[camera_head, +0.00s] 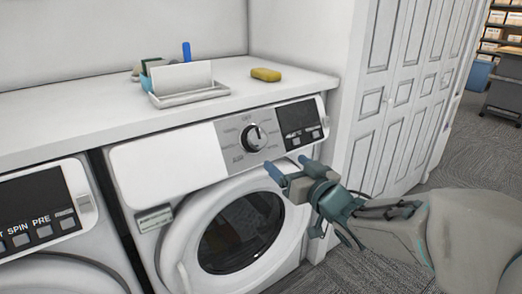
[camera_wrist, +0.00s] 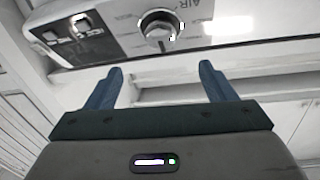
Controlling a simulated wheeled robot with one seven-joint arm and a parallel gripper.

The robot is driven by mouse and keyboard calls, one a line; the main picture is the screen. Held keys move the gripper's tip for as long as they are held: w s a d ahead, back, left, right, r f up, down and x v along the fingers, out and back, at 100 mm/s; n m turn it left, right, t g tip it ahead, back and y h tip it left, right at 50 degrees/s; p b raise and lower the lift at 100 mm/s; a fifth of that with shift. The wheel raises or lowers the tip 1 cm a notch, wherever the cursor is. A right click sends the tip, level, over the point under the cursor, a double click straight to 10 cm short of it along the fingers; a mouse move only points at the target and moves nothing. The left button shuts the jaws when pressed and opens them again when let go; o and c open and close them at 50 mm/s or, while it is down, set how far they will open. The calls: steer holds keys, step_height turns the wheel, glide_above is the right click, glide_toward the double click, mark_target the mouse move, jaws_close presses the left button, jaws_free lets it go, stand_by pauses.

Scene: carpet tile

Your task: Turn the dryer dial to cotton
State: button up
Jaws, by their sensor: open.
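The dryer dial (camera_head: 253,138) is a round dark knob with a light pointer on the grey panel of the right-hand machine. In the wrist view the dial (camera_wrist: 159,27) is at the top, beyond my fingertips. Printed labels ring it, but I cannot read which one it points to. My gripper (camera_head: 290,172) is open and empty, with blue fingers apart. It is in front of the dryer (camera_head: 165,158), below and to the right of the dial, and does not touch it. In the wrist view the open fingers of my gripper (camera_wrist: 160,85) point toward the panel.
The dryer's round door (camera_head: 240,235) is shut below the panel. A dark button display (camera_head: 300,124) sits right of the dial. Another machine (camera_head: 45,215) stands at left. The white counter (camera_head: 75,115) above holds a tray (camera_head: 188,96) and a yellow sponge (camera_head: 266,74). Panelled doors (camera_head: 400,90) are at right.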

mark_target(260, 140)
steer(key=b+x, duration=0.1)
steer(key=x, duration=1.2)
steer(key=shift+w+a+b, duration=0.2)
steer(key=shift+w+b, duration=0.1)
steer(key=shift+c, duration=0.4)
steer(key=c, duration=0.9)
